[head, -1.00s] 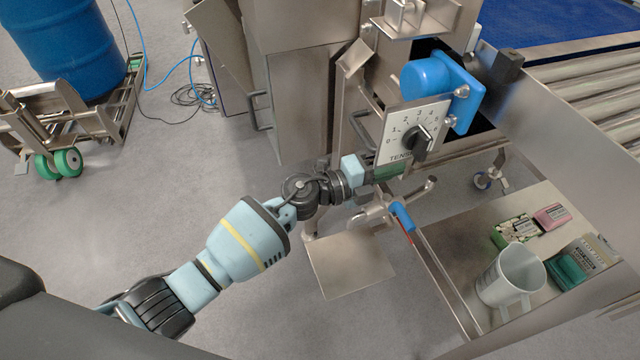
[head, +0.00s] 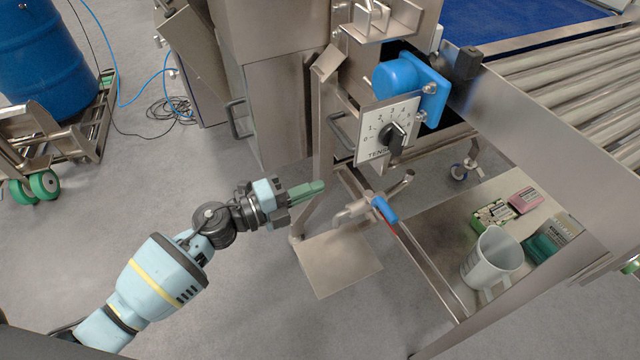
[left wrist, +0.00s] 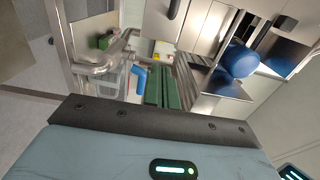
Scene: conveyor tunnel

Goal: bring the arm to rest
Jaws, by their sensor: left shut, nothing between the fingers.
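My left arm comes in from the lower left in the head view. Its gripper (head: 318,187) is shut and empty, with green fingers pressed together. It hangs in free air to the left of the blue-handled valve and below the tension dial. In the left wrist view the green fingers (left wrist: 166,88) also lie side by side. The black tension knob (head: 394,137) sits on its white dial plate (head: 369,151), apart from the gripper. My right gripper does not show.
A pipe valve with a blue handle (head: 384,209) stands close to the gripper's right. A lower shelf (head: 430,238) holds a white jug (head: 491,262) and several small boxes. A roller conveyor (head: 570,95) runs at right. A blue drum (head: 45,60) stands back left.

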